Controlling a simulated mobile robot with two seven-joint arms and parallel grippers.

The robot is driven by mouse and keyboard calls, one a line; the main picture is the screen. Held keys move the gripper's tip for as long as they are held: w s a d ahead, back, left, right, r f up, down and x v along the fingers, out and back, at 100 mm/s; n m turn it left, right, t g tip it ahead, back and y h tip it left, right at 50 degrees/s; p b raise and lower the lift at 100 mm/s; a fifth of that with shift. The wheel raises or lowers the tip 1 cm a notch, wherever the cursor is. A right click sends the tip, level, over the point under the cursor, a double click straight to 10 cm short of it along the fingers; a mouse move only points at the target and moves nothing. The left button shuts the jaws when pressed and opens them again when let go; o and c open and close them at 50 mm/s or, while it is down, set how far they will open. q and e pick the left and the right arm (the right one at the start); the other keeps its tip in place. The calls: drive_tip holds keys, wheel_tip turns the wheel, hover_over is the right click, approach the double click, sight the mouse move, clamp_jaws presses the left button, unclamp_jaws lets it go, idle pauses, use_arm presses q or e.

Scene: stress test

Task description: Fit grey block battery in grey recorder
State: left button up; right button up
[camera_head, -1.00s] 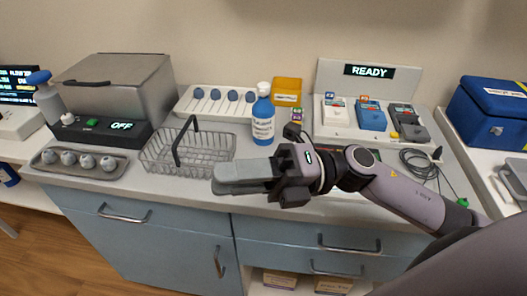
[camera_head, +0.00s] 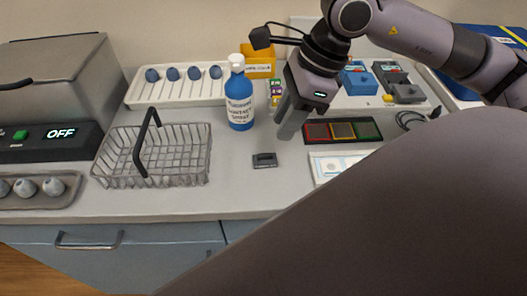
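The grey recorder (camera_head: 404,92) stands in the station at the back right, beside a blue recorder (camera_head: 358,82). A small dark grey block (camera_head: 264,160) lies alone on the counter in front of the blue bottle; I cannot tell for sure whether it is the grey block battery. My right gripper (camera_head: 289,122) points down above the counter, behind and to the right of that block and apart from it. Its fingers overlap in this view, so their gap is unclear and nothing held is visible. My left gripper is out of view.
A wire basket (camera_head: 165,168) is at left. A tray with red, orange and green pads (camera_head: 343,131) lies at right. The counter around the dark block is clear.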

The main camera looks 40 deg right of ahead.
sight(266, 154)
drive_tip(key=b+x, duration=0.2)
drive_tip(key=x, duration=0.3)
drive_tip(key=shift+f+b, duration=0.35)
drive_tip(key=shift+b, duration=0.05)
drive_tip(key=shift+w+a+f+b, duration=0.15)
drive_tip(key=shift+a+f+b, duration=0.15)
drive_tip(key=shift+f+b, duration=0.35)
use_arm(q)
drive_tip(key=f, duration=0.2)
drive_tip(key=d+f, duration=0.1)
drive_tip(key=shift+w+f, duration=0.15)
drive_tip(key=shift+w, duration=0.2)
use_arm(e)
drive_tip(key=shift+a+f, duration=0.1)
drive_tip(key=shift+f, duration=0.05)
drive_tip(key=shift+c, duration=0.3)
clamp_jaws()
wheel_tip(266, 154, up, 6)
drive_tip(key=p, duration=0.3)
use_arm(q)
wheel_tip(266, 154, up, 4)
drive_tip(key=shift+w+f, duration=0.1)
use_arm(e)
drive_tip(key=shift+w, duration=0.1)
